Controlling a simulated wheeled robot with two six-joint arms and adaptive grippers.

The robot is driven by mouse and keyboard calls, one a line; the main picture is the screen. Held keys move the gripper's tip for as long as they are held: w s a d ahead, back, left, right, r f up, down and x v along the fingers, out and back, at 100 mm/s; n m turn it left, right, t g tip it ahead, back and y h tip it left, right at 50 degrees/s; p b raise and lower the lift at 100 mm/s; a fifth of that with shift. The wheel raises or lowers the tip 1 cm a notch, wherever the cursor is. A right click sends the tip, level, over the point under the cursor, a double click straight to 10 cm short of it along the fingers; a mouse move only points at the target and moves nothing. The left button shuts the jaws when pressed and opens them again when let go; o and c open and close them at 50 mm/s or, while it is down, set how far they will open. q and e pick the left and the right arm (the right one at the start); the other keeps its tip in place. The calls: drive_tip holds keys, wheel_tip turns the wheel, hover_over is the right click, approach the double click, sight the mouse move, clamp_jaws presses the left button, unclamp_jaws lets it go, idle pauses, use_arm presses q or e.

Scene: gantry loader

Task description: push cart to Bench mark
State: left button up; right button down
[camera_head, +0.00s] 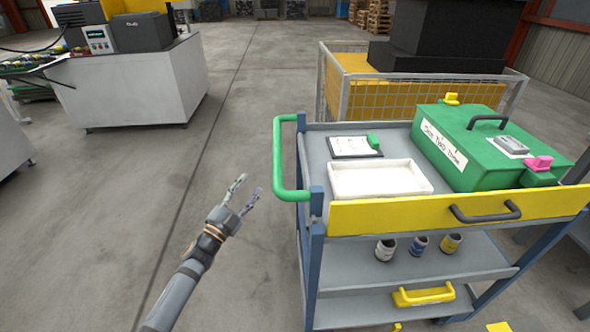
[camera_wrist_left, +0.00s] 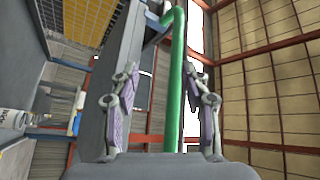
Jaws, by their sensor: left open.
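The cart (camera_head: 312,230) stands right of centre in the head view, with blue posts, grey shelves and a yellow front panel. Its green push handle (camera_head: 278,160) sticks out at its left end. My left gripper (camera_head: 250,193) is open and empty, just left of the handle, with a gap between them. In the left wrist view, the green handle (camera_wrist_left: 175,85) shows upright between the spread fingers (camera_wrist_left: 165,110), apart from them. My right gripper is out of view. I cannot make out a Bench mark.
On the cart top are a white tray (camera_head: 380,192), a clipboard (camera_head: 350,148) and a green case (camera_head: 465,150); several cans stand below. A mesh-sided crate (camera_head: 345,88) is behind the cart. A white bench (camera_head: 135,92) stands far left. The floor (camera_head: 225,100) between is clear.

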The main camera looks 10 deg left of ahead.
sight(277, 150)
use_arm(q)
drive_tip(key=w+d+r+m+h, duration=0.1)
drive_tip(key=w+d+r, duration=0.1)
drive_tip(key=r, duration=0.1)
drive_tip(key=w+d+r+m+h+p, duration=0.1)
drive_tip(key=w+d+r, duration=0.1)
drive_tip(key=r, duration=0.1)
drive_tip(key=w+d+r+h+p, duration=0.1)
drive_tip(key=w+d+r, duration=0.1)
drive_tip(key=w+r, duration=0.1)
drive_tip(key=shift+d+m, duration=0.3)
drive_tip(key=shift+m, duration=0.1)
drive_tip(key=shift+w+d+r, duration=0.1)
drive_tip(key=shift+w+d, duration=0.15)
drive_tip(key=shift+w, duration=0.25)
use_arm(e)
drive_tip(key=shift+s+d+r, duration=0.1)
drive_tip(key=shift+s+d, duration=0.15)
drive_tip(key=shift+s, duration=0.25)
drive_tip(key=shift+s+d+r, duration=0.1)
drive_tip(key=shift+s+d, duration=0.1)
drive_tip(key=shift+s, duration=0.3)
use_arm(q)
drive_tip(key=shift+c, duration=0.3)
clamp_jaws()
